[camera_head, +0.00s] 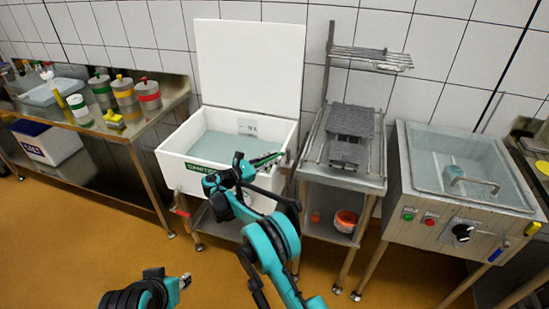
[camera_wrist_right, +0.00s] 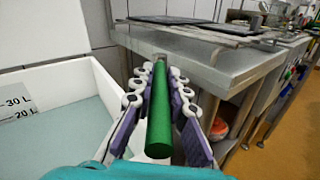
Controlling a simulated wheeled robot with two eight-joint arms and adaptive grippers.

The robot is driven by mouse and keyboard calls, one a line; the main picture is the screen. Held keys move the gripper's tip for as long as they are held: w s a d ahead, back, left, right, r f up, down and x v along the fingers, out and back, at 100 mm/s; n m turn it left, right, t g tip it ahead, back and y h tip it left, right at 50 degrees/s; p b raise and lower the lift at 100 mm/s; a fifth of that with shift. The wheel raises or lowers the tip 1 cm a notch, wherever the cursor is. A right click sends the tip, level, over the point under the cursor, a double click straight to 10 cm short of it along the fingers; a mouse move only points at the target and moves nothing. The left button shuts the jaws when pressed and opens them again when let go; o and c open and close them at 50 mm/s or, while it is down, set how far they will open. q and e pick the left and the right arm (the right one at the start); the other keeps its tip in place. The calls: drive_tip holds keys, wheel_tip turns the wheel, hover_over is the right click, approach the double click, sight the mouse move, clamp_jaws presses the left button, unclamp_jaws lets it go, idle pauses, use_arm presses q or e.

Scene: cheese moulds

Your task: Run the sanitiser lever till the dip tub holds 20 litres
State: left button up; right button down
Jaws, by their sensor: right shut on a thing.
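The white dip tub (camera_head: 170,165) stands against the wall with its lid up and pale blue-green liquid (camera_head: 212,146) inside. In the right wrist view its scale (camera_wrist_right: 18,108) reads 30 L and 20 L, and the liquid surface (camera_wrist_right: 65,140) lies close to the 20 L mark; the exact level is hard to tell. My right gripper (camera_head: 268,160) is at the tub's right side. In the right wrist view the gripper (camera_wrist_right: 161,95) is shut on a green cylindrical lever handle (camera_wrist_right: 160,125). My left gripper (camera_head: 185,281) is low at the front, away from the tub; its fingers are unclear.
A red-handled tap (camera_head: 181,207) sits low on the tub's front left. A steel rack table (camera_head: 340,180) stands close on the tub's right, then a steel water bath (camera_head: 450,205) with knobs. A bench (camera_head: 150,120) with several jars is left. The floor in front is clear.

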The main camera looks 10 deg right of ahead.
idle(0.3)
drive_tip(key=c, duration=1.5)
unclamp_jaws()
drive_tip(key=shift+a, duration=0.1)
drive_tip(key=v, duration=1.2)
